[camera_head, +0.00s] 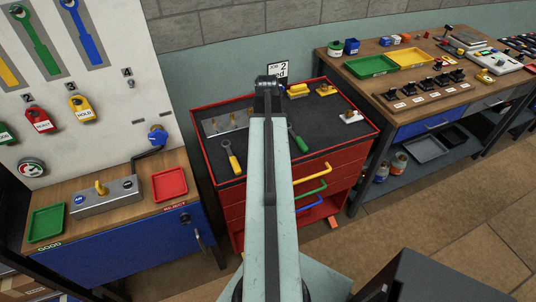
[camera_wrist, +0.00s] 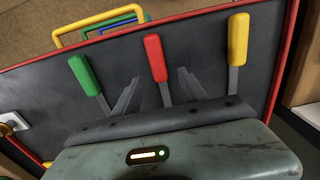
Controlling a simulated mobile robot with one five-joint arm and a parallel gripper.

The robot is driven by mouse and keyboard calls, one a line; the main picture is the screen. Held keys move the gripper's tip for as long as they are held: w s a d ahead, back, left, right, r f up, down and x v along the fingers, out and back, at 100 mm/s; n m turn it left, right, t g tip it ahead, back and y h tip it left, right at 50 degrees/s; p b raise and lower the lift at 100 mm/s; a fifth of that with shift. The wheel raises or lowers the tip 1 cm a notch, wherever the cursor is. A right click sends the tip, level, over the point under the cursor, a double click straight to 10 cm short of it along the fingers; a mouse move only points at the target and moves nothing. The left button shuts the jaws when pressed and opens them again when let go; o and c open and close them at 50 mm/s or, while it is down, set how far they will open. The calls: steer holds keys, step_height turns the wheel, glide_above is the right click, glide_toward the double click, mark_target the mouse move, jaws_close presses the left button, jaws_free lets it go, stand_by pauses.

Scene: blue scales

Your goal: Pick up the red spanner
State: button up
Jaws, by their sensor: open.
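The red spanner lies on the dark top of the red tool cabinet. In the wrist view its red handle (camera_wrist: 155,58) points up the picture, and its grey shank runs down between my fingers. Its far end is hidden behind my gripper body. My gripper (camera_wrist: 158,78) is open, with one finger on each side of the shank and nothing held. I cannot tell the height of the fingers above the top. In the head view my arm hides the red spanner and my gripper.
A green spanner (camera_wrist: 84,76) lies left and a yellow spanner (camera_wrist: 238,40) right of the red one in the wrist view. The cabinet (camera_head: 203,150) has a raised red rim. A slotted metal block (camera_head: 226,123) stands on it. Workbenches flank it.

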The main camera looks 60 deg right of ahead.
step_height(320, 180, down, 4)
steer(key=b, duration=0.3)
steer(key=shift+d+f, duration=0.1)
steer(key=shift+f, duration=0.1)
steer(key=shift+r, duration=0.2)
jaws_close()
steer(key=shift+r, duration=0.15)
